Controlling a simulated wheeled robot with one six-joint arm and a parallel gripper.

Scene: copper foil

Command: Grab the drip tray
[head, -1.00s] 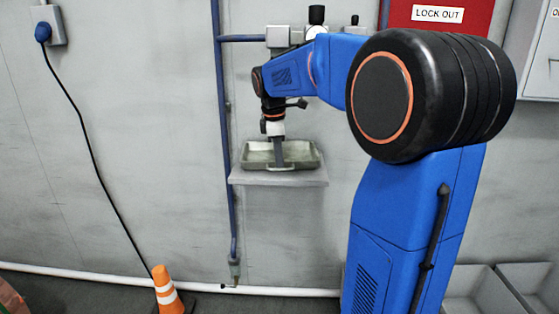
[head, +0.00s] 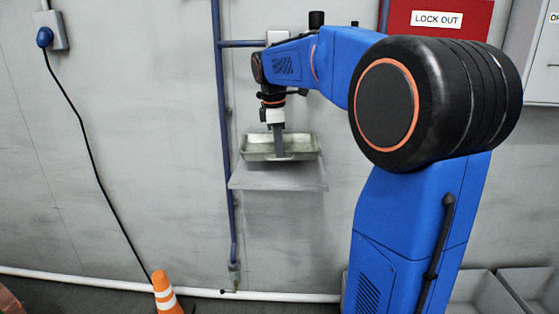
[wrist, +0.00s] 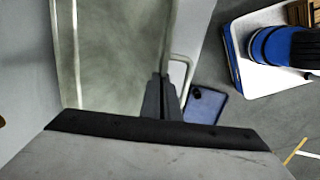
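The drip tray (head: 255,154) is a shallow grey-green metal tray with a raised rim. In the head view it is held above the small grey wall shelf (head: 278,176), roughly level. My gripper (head: 279,156) points down at the tray's front side, its fingers closed on the front rim. The fingertips' exact contact is partly hidden.
A blue vertical pipe (head: 226,150) runs close to the shelf's left side. Pipe fittings sit on the wall above the tray. An orange cone (head: 166,292) stands on the floor at lower left. Grey bins (head: 529,288) stand at lower right.

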